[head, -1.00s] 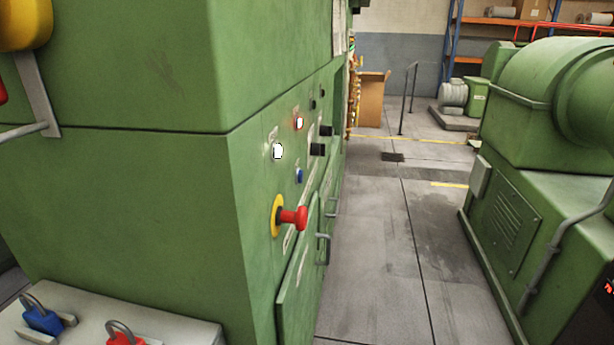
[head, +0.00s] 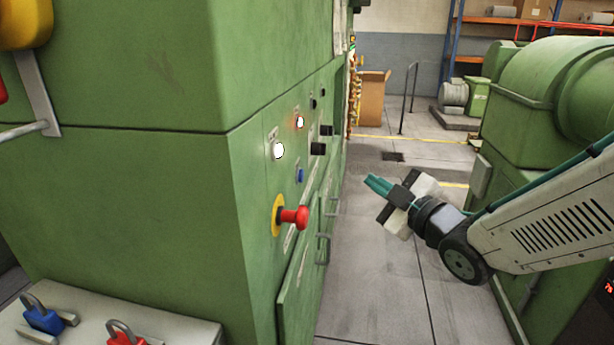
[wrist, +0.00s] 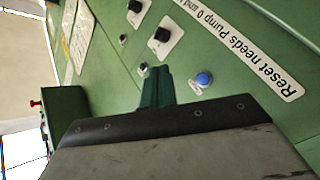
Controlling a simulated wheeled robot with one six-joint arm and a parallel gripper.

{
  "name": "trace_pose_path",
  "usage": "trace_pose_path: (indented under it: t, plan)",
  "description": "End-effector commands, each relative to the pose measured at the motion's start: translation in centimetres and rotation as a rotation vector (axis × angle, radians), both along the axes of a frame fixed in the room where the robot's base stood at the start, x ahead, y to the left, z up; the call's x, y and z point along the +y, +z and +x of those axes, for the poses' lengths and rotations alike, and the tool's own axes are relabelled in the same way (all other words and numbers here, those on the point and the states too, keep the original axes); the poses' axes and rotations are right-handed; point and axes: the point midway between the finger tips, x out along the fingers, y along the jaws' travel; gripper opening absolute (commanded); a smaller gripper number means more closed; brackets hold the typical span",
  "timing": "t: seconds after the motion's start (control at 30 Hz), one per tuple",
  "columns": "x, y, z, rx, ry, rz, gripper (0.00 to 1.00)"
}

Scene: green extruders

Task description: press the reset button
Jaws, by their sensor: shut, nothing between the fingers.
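The blue reset button (head: 300,175) sits on the side panel of the green cabinet, above and slightly right of the red mushroom button (head: 294,216) on its yellow plate. In the wrist view the fingers (wrist: 156,78) show left of the blue button.
Door handles (head: 323,248) stick out below. A green machine (head: 540,110) stands at right. The floor aisle (head: 370,290) between is clear.

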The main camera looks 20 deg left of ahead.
Motion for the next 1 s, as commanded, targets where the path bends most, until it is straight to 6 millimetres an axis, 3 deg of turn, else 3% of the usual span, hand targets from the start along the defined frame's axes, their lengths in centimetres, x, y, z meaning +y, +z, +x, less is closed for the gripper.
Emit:
trace_pose_path:
  t: [0.13, 0.57, 1.0]
  plan:
    - [1.4, 0.0, -0.8, -0.041, 0.052, 0.03, 0.0]
    - [1.9, 0.1, -1.0, -0.045, 0.054, 0.034, 0.0]
    - [7.3, 0.1, -2.3, -0.043, 0.055, 0.033, 0.0]
